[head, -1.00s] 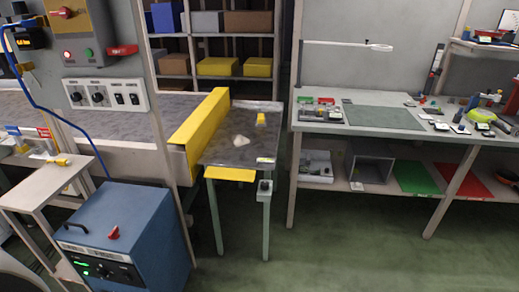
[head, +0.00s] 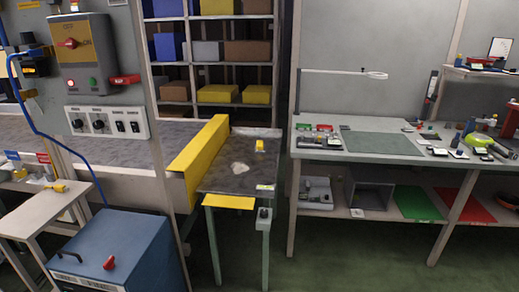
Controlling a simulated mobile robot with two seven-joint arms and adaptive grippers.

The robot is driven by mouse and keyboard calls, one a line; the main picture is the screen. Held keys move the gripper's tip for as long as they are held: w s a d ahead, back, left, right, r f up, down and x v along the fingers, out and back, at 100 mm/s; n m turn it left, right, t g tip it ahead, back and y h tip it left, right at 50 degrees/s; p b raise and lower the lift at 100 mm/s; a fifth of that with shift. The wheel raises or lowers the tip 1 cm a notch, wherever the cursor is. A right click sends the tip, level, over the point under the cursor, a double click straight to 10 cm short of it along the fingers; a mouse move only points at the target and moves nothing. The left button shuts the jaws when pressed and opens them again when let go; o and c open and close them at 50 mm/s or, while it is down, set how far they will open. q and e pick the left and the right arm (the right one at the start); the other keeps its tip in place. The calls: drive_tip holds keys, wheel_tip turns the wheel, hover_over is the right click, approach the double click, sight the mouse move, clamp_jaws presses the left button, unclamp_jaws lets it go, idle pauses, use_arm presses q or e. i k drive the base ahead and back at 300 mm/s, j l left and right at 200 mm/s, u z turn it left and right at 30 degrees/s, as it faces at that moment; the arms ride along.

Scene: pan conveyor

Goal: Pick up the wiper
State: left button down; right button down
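No thing in view is clearly recognizable as the wiper. A pale, crumpled-looking piece (head: 240,168) lies on the dark end table (head: 222,182) beyond the yellow barrier (head: 198,158). A small yellow block-like item (head: 260,145) stands near the back of the same table. A small yellow-ended tool (head: 58,187) lies on the light side table (head: 38,203) at the left. These are too small to tell which, if any, is a wiper. Neither of my grippers is in view.
A blue machine box (head: 120,252) stands at the front left, under a control panel (head: 107,122). A long workbench (head: 385,147) with several small items stands at the right. Shelves with boxes (head: 220,94) are behind. The green floor (head: 345,250) at front right is clear.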

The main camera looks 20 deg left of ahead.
sight(260, 147)
drive_tip(key=u, duration=0.6)
drive_tip(key=i+l+u, duration=0.1)
drive_tip(key=u, duration=0.3)
drive_tip(key=i+l+u, duration=0.1)
drive_tip(key=u, duration=0.35)
drive_tip(key=l+u, duration=0.7)
drive_tip(key=l, duration=0.15)
drive_tip(key=l+u, duration=0.5)
drive_tip(key=l, duration=0.95)
drive_tip(key=k, duration=0.05)
